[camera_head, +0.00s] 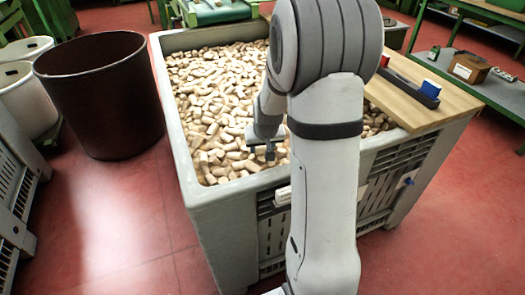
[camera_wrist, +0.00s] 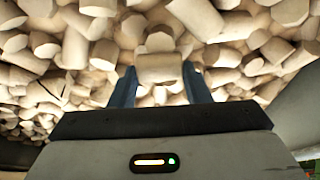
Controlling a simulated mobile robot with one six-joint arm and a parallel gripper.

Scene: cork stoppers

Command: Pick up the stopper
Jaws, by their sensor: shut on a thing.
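Many pale cork stoppers (camera_head: 215,105) fill a large grey bin (camera_head: 180,150). My gripper (camera_head: 264,152) is low over the corks near the bin's front wall, partly hidden by my arm in the head view. In the wrist view, my gripper (camera_wrist: 160,78) has its two blue fingers on either side of one cork stopper (camera_wrist: 160,68), which lies crosswise between the fingertips. The gripper is shut on this stopper. Other corks lie close behind and around it, and I cannot tell whether it is clear of them.
A wooden board (camera_head: 425,95) with a dark tray holding red and blue items lies across the bin's right side. A dark brown barrel (camera_head: 100,95) stands left of the bin. Red floor (camera_head: 110,220) is open at the front left.

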